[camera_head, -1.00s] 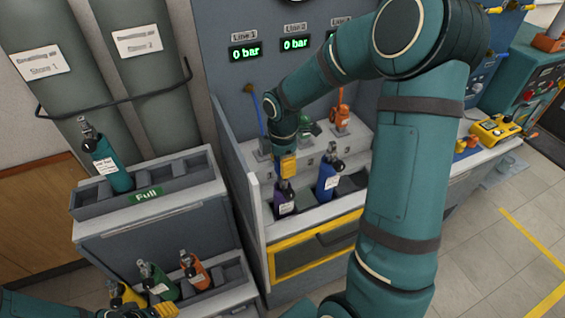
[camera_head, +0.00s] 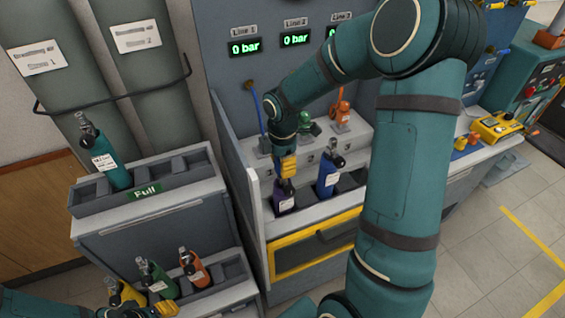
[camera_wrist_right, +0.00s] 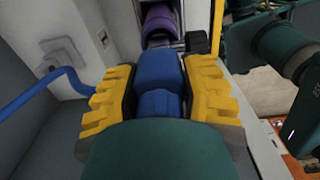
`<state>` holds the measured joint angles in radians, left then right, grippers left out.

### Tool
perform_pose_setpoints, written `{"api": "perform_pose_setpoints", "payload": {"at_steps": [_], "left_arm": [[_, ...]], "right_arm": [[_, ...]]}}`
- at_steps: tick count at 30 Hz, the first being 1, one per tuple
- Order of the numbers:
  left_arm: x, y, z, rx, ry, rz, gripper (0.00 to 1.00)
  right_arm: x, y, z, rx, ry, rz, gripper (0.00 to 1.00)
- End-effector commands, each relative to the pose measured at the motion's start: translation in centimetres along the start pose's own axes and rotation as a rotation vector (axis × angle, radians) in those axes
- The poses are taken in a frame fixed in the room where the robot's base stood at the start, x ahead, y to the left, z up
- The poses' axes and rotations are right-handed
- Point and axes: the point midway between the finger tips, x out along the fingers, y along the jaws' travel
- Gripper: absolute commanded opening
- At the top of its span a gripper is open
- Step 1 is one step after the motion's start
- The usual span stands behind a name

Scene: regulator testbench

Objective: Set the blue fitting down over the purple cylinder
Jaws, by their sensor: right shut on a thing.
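The purple cylinder (camera_head: 284,203) stands in the left slot of the bench rack, with a white label on its front. It also shows at the top of the right wrist view (camera_wrist_right: 159,27). My right gripper (camera_head: 287,166) is just above the cylinder's top, its yellow fingers pointing down. In the right wrist view, my right gripper (camera_wrist_right: 160,100) is shut on the blue fitting (camera_wrist_right: 159,72), one finger on each side. The fitting's far end lies close to the cylinder; I cannot tell whether they touch. My left gripper (camera_head: 160,309) is at the bottom left edge, mostly cut off.
A blue cylinder (camera_head: 328,178) stands right of the purple one. A blue hose (camera_head: 256,108) rises behind at left; green (camera_head: 305,123) and orange (camera_head: 342,112) fittings sit on the ledge. A rack marked Full (camera_head: 145,192) holds a teal cylinder (camera_head: 107,160). Several cylinders stand lower left.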

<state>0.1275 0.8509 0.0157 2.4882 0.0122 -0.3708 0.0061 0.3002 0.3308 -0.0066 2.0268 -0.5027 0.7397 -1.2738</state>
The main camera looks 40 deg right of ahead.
Motion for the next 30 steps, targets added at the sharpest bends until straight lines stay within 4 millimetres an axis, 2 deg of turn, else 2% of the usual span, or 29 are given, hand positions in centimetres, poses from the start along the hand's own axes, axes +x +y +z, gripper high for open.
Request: {"api": "perform_pose_setpoints", "payload": {"at_steps": [21, 22, 24, 30], "left_arm": [[0.65, -0.24, 0.08, 0.000, 0.000, 0.000, 0.47], [0.65, -0.24, 0.08, 0.000, 0.000, 0.000, 0.47], [0.62, -0.23, 0.08, 0.000, 0.000, 0.000, 0.47], [0.61, -0.23, 0.08, 0.000, 0.000, 0.000, 0.47]], "right_arm": [[1.07, 0.01, 0.00, 0.000, 0.000, 0.000, 0.00], [1.07, 0.02, 0.00, 0.000, 0.000, 0.001, 0.47], [1.03, 0.02, 0.00, 0.000, 0.000, 0.001, 0.72], [1.02, 0.01, 0.00, 0.000, 0.000, 0.001, 0.72]]}}
